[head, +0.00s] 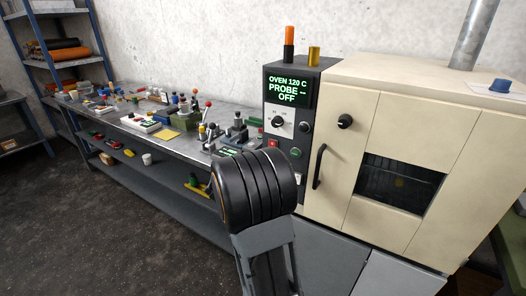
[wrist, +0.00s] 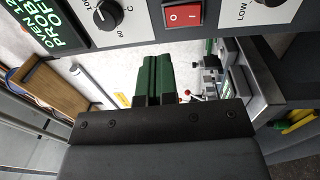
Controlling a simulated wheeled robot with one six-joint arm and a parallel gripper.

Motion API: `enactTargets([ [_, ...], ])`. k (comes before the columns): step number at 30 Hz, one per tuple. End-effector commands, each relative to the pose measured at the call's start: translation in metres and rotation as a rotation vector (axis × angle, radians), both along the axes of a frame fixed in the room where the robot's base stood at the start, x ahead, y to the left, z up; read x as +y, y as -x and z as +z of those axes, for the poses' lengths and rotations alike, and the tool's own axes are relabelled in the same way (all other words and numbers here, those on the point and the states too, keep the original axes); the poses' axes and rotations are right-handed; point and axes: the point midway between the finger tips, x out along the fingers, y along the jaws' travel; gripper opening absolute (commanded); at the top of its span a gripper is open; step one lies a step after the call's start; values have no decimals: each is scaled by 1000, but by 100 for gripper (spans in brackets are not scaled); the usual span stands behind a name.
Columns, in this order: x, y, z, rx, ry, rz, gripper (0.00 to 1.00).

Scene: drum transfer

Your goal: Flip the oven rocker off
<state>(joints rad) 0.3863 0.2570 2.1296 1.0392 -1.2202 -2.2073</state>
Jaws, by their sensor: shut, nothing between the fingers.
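The oven's red rocker (wrist: 182,14) is at the top middle of the wrist view, with white marks on its face. It also shows small on the dark control panel in the head view (head: 273,143). I cannot tell which way it is tilted. My gripper (wrist: 153,62) has green fingers, closed together and empty. In the wrist view they point toward the panel, just below and left of the rocker, with no clear contact. In the head view my arm hides the gripper. The display (head: 287,90) reads OVEN 120 C, PROBE --, OFF.
A black dial (wrist: 107,14) is left of the rocker in the wrist view, and another dial marked LOW (wrist: 240,8) is right. The cream oven (head: 350,100) has a door handle (head: 319,166). A cluttered workbench (head: 120,122) runs along the wall at left.

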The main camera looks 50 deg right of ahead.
Motion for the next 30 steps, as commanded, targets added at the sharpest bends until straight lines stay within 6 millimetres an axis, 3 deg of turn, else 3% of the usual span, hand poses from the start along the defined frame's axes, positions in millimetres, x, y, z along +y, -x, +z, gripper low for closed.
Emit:
enactTargets([
  [3,18,4,3,-1,0,3,0],
  [10,38,9,6,-1,0,1,0],
  [30,41,10,6,0,0,-1,0],
])
